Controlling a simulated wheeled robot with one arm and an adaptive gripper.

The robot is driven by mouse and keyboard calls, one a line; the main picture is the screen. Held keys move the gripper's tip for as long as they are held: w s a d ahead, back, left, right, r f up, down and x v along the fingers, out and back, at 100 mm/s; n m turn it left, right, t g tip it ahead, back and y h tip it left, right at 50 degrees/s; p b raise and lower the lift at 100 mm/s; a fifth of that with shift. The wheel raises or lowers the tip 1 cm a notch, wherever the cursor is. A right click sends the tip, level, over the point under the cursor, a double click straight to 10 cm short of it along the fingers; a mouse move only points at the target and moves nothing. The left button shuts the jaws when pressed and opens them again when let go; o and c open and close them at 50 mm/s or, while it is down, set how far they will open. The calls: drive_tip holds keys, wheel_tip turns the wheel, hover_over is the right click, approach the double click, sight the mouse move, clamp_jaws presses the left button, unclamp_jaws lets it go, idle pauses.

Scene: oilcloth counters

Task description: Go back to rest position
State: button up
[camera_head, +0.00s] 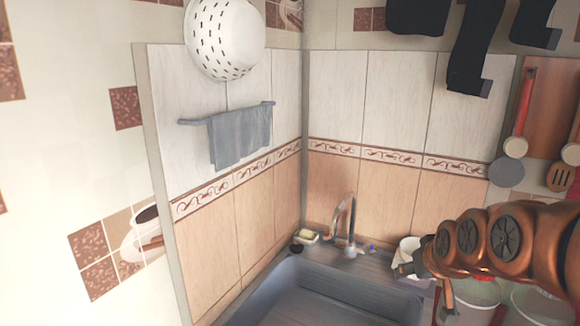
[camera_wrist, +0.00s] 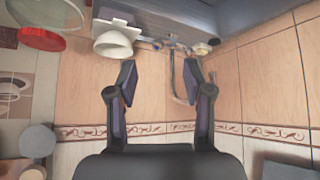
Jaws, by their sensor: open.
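My gripper (camera_wrist: 160,75) is open, with its two dark fingers apart and nothing between them in the wrist view. That view is upside down and shows the tiled wall beyond the fingers. In the head view, my copper arm reaches in from the right, above the counter beside the sink (camera_head: 318,297). The gripper end is partly hidden there, near a white bowl-like vessel (camera_head: 405,250). This vessel seems to be the white one in the wrist view (camera_wrist: 113,45). The tap (camera_head: 345,225) stands behind the sink, left of my arm.
A soap dish (camera_head: 306,236) lies at the sink's back corner. A grey towel (camera_head: 240,135) hangs on a rail under a white colander (camera_head: 224,40). Dark cloth-like shapes (camera_head: 478,45) and utensils (camera_head: 515,147) hang at the right. Red-and-white containers (camera_head: 535,305) stand below my arm. The space above the sink is clear.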

drive_tip(key=s+a+f+g, duration=0.2)
drive_tip(key=s+f+g, duration=0.1)
drive_tip(key=s, duration=0.7)
drive_tip(key=s+a+f+g, duration=0.3)
drive_tip(key=s, duration=0.8)
drive_tip(key=s+a+f+g, duration=0.3)
drive_tip(key=s, duration=0.7)
drive_tip(key=shift+s+a+g, duration=0.15)
drive_tip(key=shift+g, duration=0.25)
